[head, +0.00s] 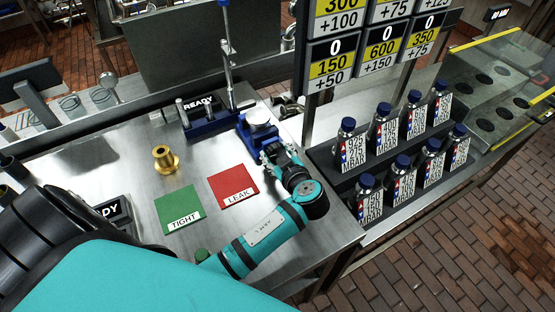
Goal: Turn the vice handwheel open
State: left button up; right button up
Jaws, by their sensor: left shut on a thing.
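The blue vice (243,130) sits at the right edge of the steel bench, with a pale round metal part (261,117) on top. My left arm reaches across the bench from the lower left. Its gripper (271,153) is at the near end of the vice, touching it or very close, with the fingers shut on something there. The handwheel is not clearly visible; the gripper and wrist cover that end of the vice. My right gripper is not in view.
A brass fitting (165,159) stands on the bench near a green TIGHT mat (180,207) and a red LEAK mat (230,183). A blue rig (212,124) with a tall lever stands behind. Several labelled bottles (383,128) fill a rack at right, below hanging number signs (333,65).

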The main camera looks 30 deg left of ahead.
pick_arm(q)
jog(key=o, duration=1.2)
jog(key=shift+a, duration=0.1)
jog(key=shift+c, duration=0.2)
jog(key=v, duration=1.2)
